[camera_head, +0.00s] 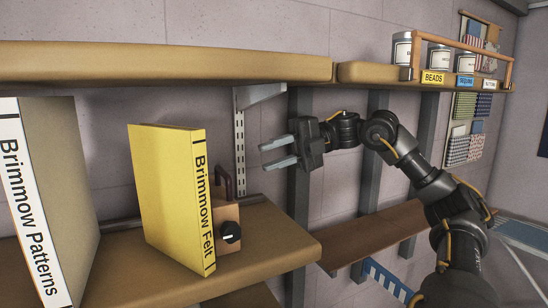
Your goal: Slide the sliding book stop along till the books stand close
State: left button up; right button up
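A yellow book, "Brimmow Felt" (175,195), stands on the lower shelf board (270,240), seeming to lean slightly. A thick book, "Brimmow Patterns" (75,180), stands at the left edge, with a clear gap between the two. The sliding book stop (227,214) is a wooden block with a black knob and a dark upright handle. It stands just right of the yellow book, which partly hides it; I cannot tell whether they touch. My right gripper (264,157) is open and empty, above and right of the stop, its fingers pointing left. My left gripper is out of view.
An upper shelf (160,64) overhangs the books. At upper right a shelf holds labelled tins (438,57) behind a wooden rail. A metal wall bracket (240,140) stands behind the stop. A lower brown shelf (370,238) lies to the right.

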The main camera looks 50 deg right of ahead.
aim_at(221, 169)
jog(key=x, duration=1.1)
dwell(0.6)
grip_shut()
jog(key=shift+a, duration=0.1)
